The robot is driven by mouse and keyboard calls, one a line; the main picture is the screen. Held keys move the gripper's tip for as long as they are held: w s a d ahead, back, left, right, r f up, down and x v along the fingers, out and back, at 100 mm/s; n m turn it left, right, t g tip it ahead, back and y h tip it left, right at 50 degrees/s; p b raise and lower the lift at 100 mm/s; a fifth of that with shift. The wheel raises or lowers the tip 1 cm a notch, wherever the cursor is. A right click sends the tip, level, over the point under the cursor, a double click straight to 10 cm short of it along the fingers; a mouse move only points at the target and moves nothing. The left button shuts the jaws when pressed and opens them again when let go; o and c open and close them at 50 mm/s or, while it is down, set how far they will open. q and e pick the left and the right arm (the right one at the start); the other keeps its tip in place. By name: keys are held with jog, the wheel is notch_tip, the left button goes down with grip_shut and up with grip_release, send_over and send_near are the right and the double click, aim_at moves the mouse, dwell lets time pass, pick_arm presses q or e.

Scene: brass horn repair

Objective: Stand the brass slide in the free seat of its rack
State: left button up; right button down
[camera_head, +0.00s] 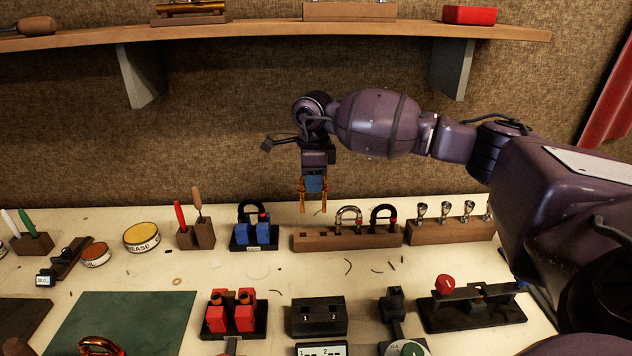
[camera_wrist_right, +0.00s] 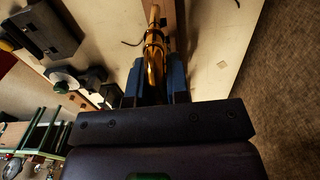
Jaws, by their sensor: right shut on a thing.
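The brass slide (camera_head: 302,197) is a U-shaped piece with two legs hanging down. My right gripper (camera_head: 315,185) is shut on it, with blue fingertips between the legs in the head view. The wrist view shows the slide (camera_wrist_right: 154,48) between the two blue fingers (camera_wrist_right: 155,88). The wooden rack (camera_head: 345,242) stands on the bench below. Two U-shaped slides, one silvery (camera_head: 348,214) and one dark (camera_head: 383,213), stand in its middle and right. Its left end is bare, with dark holes in the top. The slide hangs above this left part, apart from it. My left gripper is not in view.
A black stand with blue blocks (camera_head: 254,238) is left of the rack. A wooden block with several mouthpieces (camera_head: 452,232) is right of it. A black two-slot box (camera_head: 318,316) sits in front. A shelf (camera_head: 280,30) runs along the wall behind.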

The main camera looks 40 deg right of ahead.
dwell(0.4)
jog(key=shift+f, duration=0.25)
notch_tip(320, 180, down, 5)
jog(key=shift+f+b, duration=0.15)
jog(key=shift+b, duration=1.1)
dwell(0.5)
